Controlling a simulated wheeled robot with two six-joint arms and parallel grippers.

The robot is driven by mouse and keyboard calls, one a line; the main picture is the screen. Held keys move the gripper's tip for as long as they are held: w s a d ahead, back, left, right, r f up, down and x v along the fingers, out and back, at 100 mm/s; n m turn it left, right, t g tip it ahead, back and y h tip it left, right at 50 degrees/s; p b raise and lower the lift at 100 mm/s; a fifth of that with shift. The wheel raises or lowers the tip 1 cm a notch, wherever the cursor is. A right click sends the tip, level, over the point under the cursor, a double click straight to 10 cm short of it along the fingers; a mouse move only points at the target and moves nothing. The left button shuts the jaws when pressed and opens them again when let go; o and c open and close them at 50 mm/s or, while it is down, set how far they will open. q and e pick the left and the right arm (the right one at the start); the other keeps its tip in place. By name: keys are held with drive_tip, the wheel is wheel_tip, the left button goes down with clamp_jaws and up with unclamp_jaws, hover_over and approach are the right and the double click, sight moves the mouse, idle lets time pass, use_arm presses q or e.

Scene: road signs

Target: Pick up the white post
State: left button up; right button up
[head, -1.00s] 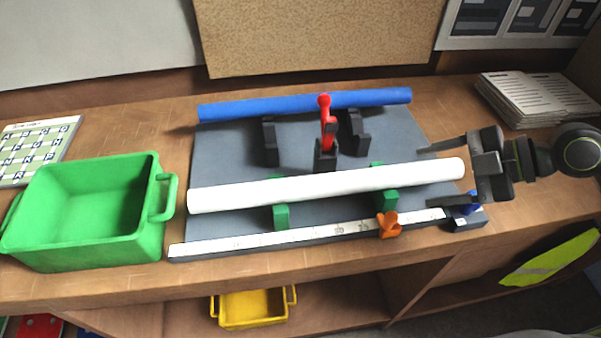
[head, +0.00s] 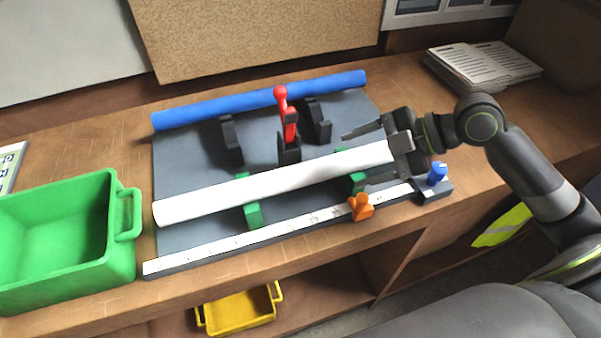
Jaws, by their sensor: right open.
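The white post (head: 270,182) lies across green supports (head: 253,213) on the grey board of the jig. Its right end reaches up to my right gripper (head: 365,160). My right gripper is open, one finger on the far side of the post and the other near its right end on the near side. Part of the post's right end is hidden by the gripper. I cannot tell whether the fingers touch it. My left gripper is not in view.
A blue post (head: 260,100) lies behind, near black supports (head: 231,140) and a red-handled clamp (head: 287,125). A white ruler (head: 225,245) with an orange stop (head: 361,207) runs in front. A green crate (head: 60,285) stands left, a paper stack (head: 485,65) right.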

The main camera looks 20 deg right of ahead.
sight(312, 171)
drive_tip(key=shift+p+x, duration=0.4)
drive_tip(key=shift+x, duration=3.05)
drive_tip(key=shift+w+a+f+p, duration=0.1)
drive_tip(key=shift+w+a+p, duration=0.15)
drive_tip(key=shift+a+p, duration=0.4)
drive_tip(key=shift+p+x, duration=0.7)
drive_tip(key=shift+x, duration=0.5)
drive_tip(key=shift+w+a+f, duration=0.3)
drive_tip(key=shift+a+f, duration=0.1)
drive_tip(key=shift+a, duration=0.1)
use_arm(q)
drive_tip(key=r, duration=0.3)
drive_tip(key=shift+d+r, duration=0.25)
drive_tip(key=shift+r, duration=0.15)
use_arm(e)
drive_tip(key=shift+r, duration=0.1)
drive_tip(key=c, duration=1.5)
